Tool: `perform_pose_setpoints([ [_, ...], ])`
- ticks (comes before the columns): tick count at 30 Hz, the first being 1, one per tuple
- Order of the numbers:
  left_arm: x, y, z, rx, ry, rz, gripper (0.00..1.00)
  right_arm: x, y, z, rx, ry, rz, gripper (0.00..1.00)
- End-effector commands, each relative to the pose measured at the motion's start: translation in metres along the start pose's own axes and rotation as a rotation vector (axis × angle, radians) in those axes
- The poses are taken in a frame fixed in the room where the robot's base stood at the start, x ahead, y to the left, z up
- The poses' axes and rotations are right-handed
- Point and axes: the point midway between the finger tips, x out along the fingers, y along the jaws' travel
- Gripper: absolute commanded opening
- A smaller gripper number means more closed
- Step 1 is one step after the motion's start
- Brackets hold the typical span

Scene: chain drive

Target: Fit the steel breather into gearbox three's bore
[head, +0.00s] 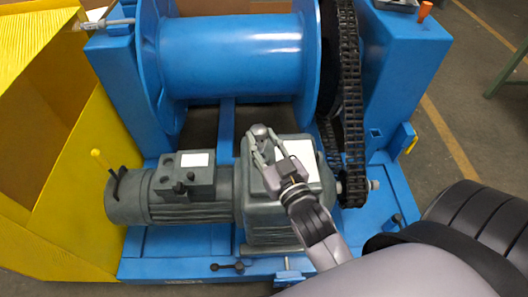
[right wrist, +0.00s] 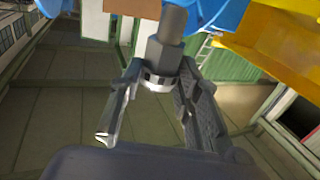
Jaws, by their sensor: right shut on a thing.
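My right gripper (head: 262,141) is over the top of the grey gearbox (head: 282,221), beside its white plate (head: 295,158). It is shut on the steel breather (head: 259,130), whose rounded grey end shows at the fingertips. In the right wrist view the breather (right wrist: 163,55) is a stepped grey cylinder with a slotted silver ring, between the two fingers of the gripper (right wrist: 160,76). No bore can be made out on the gearbox, and I cannot read a number on it. My left gripper is not in view.
A grey motor (head: 190,208) adjoins the gearbox on the left. A black chain (head: 350,100) runs on the right. A blue drum (head: 235,55) lies behind, on a blue frame (head: 395,80). Yellow panels (head: 75,180) stand at the left. Open floor (head: 480,90) lies at the right.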

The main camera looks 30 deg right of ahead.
Motion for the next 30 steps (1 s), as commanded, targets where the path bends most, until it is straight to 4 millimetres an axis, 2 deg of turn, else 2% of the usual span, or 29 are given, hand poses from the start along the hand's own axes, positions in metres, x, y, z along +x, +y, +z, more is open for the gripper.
perform_pose_setpoints([
  [1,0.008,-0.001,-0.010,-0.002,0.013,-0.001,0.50,0.009,0.003,0.017,-0.001,0.007,0.010,0.00],
  [3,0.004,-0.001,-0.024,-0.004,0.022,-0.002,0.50,0.020,0.007,0.028,0.001,0.008,0.024,0.00],
  [12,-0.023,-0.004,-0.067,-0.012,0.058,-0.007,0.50,0.061,0.025,0.065,0.011,0.011,0.084,0.00],
  [19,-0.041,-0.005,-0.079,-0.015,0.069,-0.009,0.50,0.076,0.033,0.073,0.017,0.011,0.109,0.00],
  [30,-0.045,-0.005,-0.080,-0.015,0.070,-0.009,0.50,0.077,0.034,0.073,0.018,0.010,0.112,0.00],
])
